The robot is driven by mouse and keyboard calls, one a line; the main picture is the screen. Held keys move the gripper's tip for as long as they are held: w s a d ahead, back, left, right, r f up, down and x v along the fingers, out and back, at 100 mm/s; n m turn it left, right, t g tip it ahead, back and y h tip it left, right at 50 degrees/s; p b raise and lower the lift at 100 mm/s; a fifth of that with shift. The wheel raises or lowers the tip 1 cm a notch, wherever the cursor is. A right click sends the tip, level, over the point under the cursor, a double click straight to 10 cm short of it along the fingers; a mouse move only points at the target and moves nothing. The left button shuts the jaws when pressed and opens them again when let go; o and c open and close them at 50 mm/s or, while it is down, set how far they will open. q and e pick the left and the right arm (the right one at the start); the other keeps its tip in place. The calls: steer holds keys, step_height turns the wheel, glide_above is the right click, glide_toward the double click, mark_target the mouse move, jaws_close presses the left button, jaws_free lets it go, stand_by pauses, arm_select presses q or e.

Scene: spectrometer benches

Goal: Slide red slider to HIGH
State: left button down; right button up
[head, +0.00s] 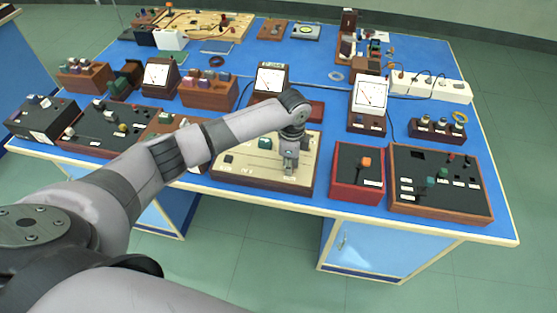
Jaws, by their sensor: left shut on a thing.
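My left gripper (289,172) points down onto the right part of a cream-topped control panel (240,162) in a wooden frame, near the table's front edge. It is shut on a small part there, most likely the red slider, which the fingers hide. The HIGH mark cannot be made out. A dark green knob (265,143) and another dark knob stand on the panel left of the gripper. My right gripper is not in view.
Right of the panel is a red box (344,194) with an orange knob (366,162), then a dark switch panel (470,201). A meter (270,80) stands behind the gripper, another (369,94) to its right. Wooden boxes crowd the left.

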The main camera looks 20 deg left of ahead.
arm_select(q)
steer(key=shift+d, duration=0.2)
steer(key=c, duration=1.9)
jaws_free()
steer(key=shift+c, duration=0.2)
steer(key=o, duration=0.4)
steer(key=shift+w+d, duration=0.1)
steer(key=shift+d, duration=0.05)
steer(key=shift+o, duration=0.3)
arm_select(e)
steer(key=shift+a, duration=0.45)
arm_select(q)
steer(key=shift+r, duration=0.25)
step_height(320, 180, up, 12)
steer(key=shift+f, duration=0.25)
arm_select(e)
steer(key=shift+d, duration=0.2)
